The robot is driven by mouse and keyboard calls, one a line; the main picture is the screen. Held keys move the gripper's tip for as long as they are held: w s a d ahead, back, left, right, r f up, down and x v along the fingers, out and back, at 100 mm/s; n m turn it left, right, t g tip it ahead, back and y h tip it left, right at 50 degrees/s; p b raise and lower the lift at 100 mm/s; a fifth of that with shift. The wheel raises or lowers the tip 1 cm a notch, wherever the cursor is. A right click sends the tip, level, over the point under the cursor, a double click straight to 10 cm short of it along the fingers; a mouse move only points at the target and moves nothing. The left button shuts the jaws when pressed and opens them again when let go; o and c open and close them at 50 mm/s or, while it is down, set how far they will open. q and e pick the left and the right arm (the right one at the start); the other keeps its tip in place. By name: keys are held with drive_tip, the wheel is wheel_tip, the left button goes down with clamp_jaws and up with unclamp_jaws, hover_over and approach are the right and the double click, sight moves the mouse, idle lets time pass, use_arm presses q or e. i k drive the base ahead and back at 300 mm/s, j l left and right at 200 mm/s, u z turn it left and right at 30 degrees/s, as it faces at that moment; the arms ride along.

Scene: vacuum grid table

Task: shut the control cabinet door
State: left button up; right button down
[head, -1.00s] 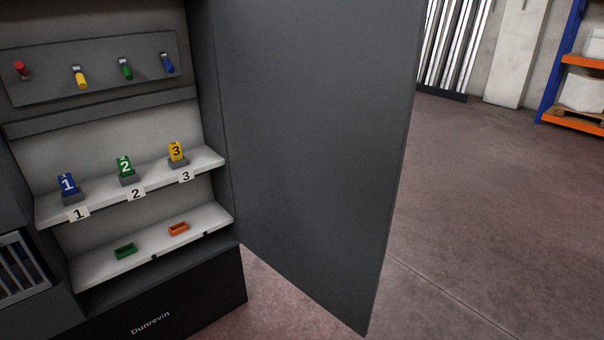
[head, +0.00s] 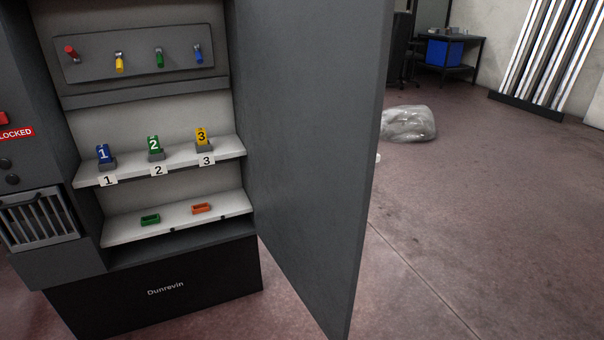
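The control cabinet (head: 155,260) stands at the left in the head view, dark grey with the word "Dunrevin" on its black base. Its door (head: 303,140) is swung wide open to the right, and the inside is exposed. The door's top edge is out of view. Inside are a panel with red, yellow, green and blue handles (head: 159,58) and an upper shelf (head: 232,147) with blue, green and yellow numbered blocks. A lower shelf (head: 120,234) holds a green tray and an orange tray. Neither of my grippers is in view.
Open concrete floor (head: 470,230) lies to the right of the door. A crumpled clear plastic bag (head: 408,124) lies behind the door's edge. A dark table with a blue bin (head: 444,53) and long upright tubes (head: 545,45) stand at the back.

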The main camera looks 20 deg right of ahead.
sight(315, 73)
drive_tip(key=l+u, duration=0.4)
drive_tip(key=l, duration=0.7)
drive_tip(key=i+l+u, duration=0.1)
drive_tip(key=l, duration=0.5)
drive_tip(key=i+l+u, duration=0.15)
drive_tip(key=l, duration=0.45)
drive_tip(key=k+j, duration=0.05)
